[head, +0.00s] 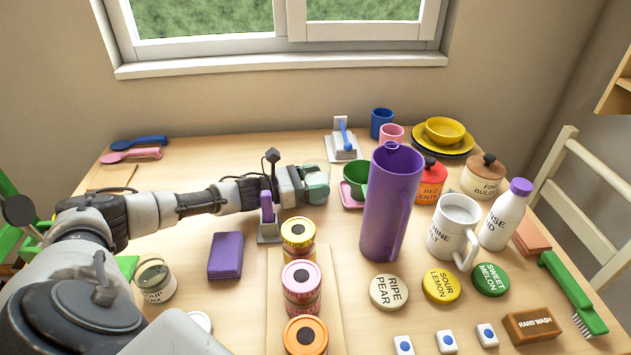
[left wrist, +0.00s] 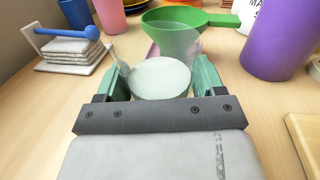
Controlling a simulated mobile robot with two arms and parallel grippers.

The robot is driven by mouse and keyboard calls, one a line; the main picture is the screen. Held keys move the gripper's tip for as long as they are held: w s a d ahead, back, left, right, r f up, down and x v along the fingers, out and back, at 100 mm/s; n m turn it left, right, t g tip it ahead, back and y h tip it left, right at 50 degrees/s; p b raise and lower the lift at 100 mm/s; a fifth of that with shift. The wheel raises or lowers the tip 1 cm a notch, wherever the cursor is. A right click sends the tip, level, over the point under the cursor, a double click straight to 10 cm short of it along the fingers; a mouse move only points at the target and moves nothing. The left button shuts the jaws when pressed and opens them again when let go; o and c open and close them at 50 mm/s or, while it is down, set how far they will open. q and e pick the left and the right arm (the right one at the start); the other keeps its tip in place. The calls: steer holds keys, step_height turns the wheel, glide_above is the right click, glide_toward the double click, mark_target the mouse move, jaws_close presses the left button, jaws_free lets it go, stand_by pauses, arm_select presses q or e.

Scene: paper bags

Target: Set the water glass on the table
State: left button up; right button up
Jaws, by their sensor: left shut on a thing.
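My left gripper (head: 316,186) reaches in from the left over the middle of the table (head: 215,185). It is shut on the clear water glass (left wrist: 128,58), with one green fingertip on each side of it. In the left wrist view a pale round disc shows inside the glass; I cannot tell whether it is water or the base. In the head view the glass is mostly hidden behind the gripper. I cannot tell whether it touches the table. My right gripper is in neither view.

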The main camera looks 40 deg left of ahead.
arm_select(q)
steer(key=o, duration=0.8)
steer(key=shift+c, duration=0.2)
steer(key=shift+o, duration=0.4)
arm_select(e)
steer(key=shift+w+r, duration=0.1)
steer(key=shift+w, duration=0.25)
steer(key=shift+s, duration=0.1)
arm_select(q)
steer(key=v, duration=0.3)
steer(key=shift+s+f, duration=0.1)
steer(key=v, duration=0.7)
steer(key=shift+s+a, duration=0.2)
steer(key=shift+s, duration=0.05)
steer(key=shift+s+a, duration=0.3)
steer(key=shift+s, duration=0.15)
